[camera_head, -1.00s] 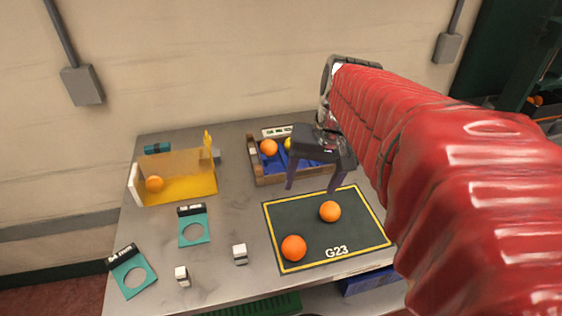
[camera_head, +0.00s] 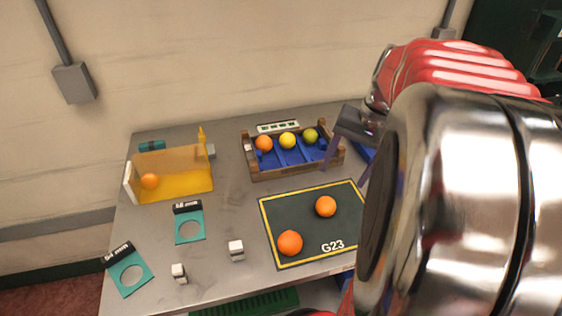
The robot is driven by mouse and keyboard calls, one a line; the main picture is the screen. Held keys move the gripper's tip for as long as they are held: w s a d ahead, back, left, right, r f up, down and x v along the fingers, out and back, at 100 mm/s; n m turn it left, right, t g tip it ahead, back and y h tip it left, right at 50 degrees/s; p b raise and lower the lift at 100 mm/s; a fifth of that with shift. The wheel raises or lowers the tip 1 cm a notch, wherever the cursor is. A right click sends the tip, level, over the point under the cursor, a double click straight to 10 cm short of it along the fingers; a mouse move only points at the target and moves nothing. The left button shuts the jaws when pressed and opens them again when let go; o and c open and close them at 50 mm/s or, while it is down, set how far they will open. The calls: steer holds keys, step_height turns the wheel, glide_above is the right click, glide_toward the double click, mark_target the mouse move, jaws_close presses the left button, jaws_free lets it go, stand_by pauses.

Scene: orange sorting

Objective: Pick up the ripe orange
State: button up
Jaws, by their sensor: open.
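Two oranges lie on the dark mat (camera_head: 345,195) marked G23: one orange (camera_head: 290,243) near its front left, a slightly lighter orange (camera_head: 325,206) nearer its middle. A wooden crate (camera_head: 290,168) with blue lining behind the mat holds an orange fruit (camera_head: 263,144), a yellow one (camera_head: 287,141) and a green one (camera_head: 310,136). Another orange (camera_head: 150,181) sits in the yellow clear-walled box (camera_head: 185,187) at left. My gripper (camera_head: 344,172) is open and empty, above the table right of the crate, its fingers pointing down. My arm hides the mat's right side.
Two teal ring gauges (camera_head: 189,211) (camera_head: 128,285) lie on the left of the grey table (camera_head: 222,220). Two small white blocks (camera_head: 237,250) (camera_head: 179,273) stand near the front. A blue item (camera_head: 363,150) shows partly behind my gripper.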

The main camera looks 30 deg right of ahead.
mark_target(329, 201)
steer(key=x, duration=0.8)
steer(key=shift+x, duration=2.55)
steer(key=shift+s, duration=0.2)
steer(key=c, duration=1.2)
